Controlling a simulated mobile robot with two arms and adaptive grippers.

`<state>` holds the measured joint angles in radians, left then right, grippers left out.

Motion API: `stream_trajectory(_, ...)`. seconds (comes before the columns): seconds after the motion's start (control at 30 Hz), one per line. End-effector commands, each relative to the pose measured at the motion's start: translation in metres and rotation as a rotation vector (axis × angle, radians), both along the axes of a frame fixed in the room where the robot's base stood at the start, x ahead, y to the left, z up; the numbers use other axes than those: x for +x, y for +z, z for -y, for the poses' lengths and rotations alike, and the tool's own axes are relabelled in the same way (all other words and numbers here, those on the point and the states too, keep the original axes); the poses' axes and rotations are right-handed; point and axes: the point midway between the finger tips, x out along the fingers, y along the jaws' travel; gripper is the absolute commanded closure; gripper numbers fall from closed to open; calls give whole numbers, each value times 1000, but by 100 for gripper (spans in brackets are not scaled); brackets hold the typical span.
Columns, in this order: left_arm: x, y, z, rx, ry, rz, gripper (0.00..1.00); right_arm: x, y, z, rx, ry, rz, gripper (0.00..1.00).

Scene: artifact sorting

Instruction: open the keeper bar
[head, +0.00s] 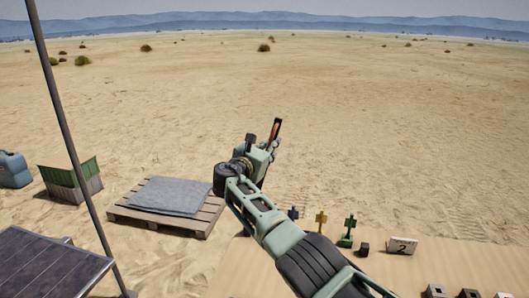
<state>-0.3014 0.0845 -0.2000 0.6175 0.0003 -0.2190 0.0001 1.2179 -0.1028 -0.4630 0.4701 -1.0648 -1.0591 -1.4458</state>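No keeper bar can be made out in the head view. One arm of mine comes in from the bottom, right of centre, and I take it as the right one. Its gripper (264,133) is raised beyond the table's left part, over the sand in the picture. Its two dark fingers stand apart, so it looks open. An orange-brown strip shows along the right finger; I cannot tell whether it is a finger pad or a separate thing. My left gripper is not in view.
The wooden table (455,262) bears blue (293,213), yellow (321,222) and green (348,232) pieces, a dark cube (364,249), a "2" card (402,246) and small blocks (470,294). A pallet (150,220), a pole (70,140) and a solar panel (48,265) stand left.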

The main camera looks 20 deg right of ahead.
Motion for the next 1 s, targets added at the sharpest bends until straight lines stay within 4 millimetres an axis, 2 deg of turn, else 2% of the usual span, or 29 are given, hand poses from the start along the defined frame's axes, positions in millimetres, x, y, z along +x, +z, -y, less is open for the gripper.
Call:
stream_trajectory(0.27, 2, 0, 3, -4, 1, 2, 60, -13, -1, -13, 2, 1, 1, 83)
stream_trajectory(0.7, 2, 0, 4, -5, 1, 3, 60, -65, 3, -63, 2, 4, -1, 83)
stream_trajectory(1.0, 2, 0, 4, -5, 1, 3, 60, -86, 5, -82, 1, 1, -1, 83)
